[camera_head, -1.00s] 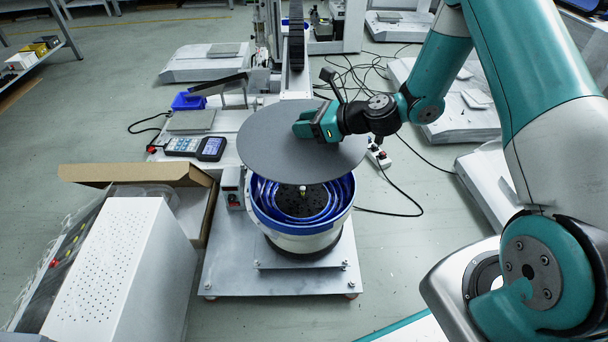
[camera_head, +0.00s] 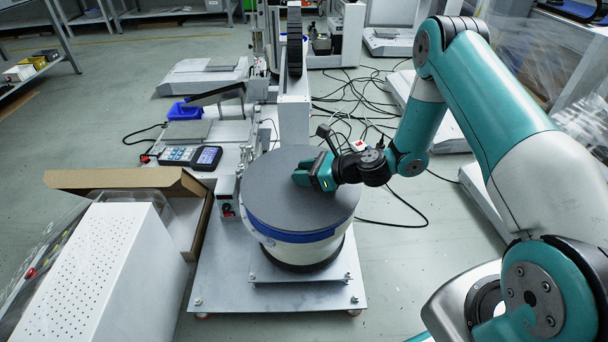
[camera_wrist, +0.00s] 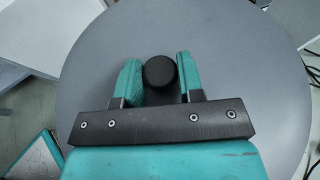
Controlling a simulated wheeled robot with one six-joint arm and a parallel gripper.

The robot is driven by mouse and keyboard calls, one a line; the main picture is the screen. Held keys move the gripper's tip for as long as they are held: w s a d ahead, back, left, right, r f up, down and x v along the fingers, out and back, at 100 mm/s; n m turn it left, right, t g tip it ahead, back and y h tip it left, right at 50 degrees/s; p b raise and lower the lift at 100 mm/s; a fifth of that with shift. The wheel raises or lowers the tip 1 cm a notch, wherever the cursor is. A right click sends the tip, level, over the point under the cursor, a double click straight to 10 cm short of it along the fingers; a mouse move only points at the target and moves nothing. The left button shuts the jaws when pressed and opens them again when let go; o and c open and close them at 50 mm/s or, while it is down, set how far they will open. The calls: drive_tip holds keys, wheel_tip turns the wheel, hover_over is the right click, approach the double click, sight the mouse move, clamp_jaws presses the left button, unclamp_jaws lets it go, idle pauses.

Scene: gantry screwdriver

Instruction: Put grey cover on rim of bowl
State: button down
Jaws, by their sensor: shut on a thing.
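The round grey cover (camera_head: 285,205) lies over the top of the bowl (camera_head: 298,246) in the head view and looks level with its rim. The bowl is white with a blue band at its rim, and its inside is hidden by the cover. My gripper (camera_head: 308,178) is above the cover, shut on its knob. In the wrist view the black knob (camera_wrist: 160,73) stands between the two teal fingers, with the cover (camera_wrist: 225,60) filling most of the picture. Whether the cover's far edge touches the rim is hidden.
The bowl stands on a grey metal base plate (camera_head: 225,280). An open cardboard box (camera_head: 130,181) and a white perforated cabinet (camera_head: 95,260) stand at left. A handheld controller (camera_head: 190,156) lies behind left. Cables (camera_head: 400,215) run over the floor at right.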

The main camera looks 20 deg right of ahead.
drive_tip(key=shift+f, duration=0.5)
drive_tip(key=c, duration=0.7)
unclamp_jaws()
drive_tip(key=shift+c, duration=0.2)
